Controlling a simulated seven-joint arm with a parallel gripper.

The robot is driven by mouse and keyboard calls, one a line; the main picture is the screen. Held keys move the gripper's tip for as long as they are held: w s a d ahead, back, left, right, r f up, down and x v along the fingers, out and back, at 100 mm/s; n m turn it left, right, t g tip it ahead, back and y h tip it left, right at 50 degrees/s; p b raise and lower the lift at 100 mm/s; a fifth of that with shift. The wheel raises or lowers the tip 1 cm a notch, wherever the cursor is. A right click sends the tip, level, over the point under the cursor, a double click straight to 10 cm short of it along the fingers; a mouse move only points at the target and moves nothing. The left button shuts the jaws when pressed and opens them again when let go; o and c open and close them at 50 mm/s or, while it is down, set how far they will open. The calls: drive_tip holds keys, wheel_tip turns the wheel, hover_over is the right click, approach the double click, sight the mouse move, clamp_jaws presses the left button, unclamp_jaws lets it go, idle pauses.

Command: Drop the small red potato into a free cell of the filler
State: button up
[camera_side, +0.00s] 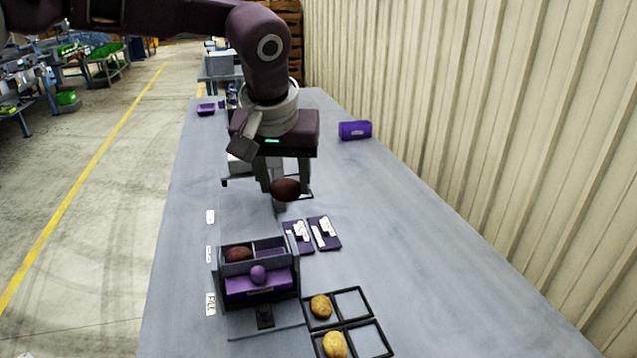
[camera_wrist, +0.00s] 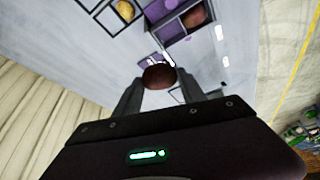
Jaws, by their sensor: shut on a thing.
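My gripper (camera_side: 280,192) is shut on the small red potato (camera_side: 286,188), a dark red-brown oval, and holds it above the table behind the filler. In the wrist view the potato (camera_wrist: 159,76) sits between the fingertips. The filler (camera_side: 255,287) is a grey and purple box with cells along its top, at the front left of the table. Its left cell holds another dark red potato (camera_side: 238,254). The right cell (camera_side: 269,247) looks empty. A purple ball-like knob (camera_side: 258,274) is on the filler's front. The filler also shows at the top of the wrist view (camera_wrist: 172,27).
A black-framed grid (camera_side: 349,324) at the front right holds two yellow potatoes (camera_side: 321,306) in its left squares; its right squares are empty. Two purple cards (camera_side: 324,232) with white labels lie behind the filler. A purple bin (camera_side: 355,130) stands at the back right.

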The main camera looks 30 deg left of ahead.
drive_tip(key=shift+s+a+f+n+g+y, duration=0.2)
drive_tip(key=shift+a+f+n, duration=0.4)
drive_tip(key=shift+f, duration=1.15)
drive_tip(key=shift+s+a+f+n+g+y, duration=0.2)
drive_tip(key=shift+a+f+n, duration=0.4)
drive_tip(key=shift+f, duration=1.15)
drive_tip(key=shift+s+a+f+n+g+y, duration=0.15)
drive_tip(key=shift+a+f+n, duration=0.45)
drive_tip(key=shift+f, duration=1.15)
drive_tip(key=shift+d, duration=0.2)
drive_tip(key=o, duration=1.8)
drive_tip(key=shift+c, duration=0.2)
drive_tip(key=shift+r, duration=0.1)
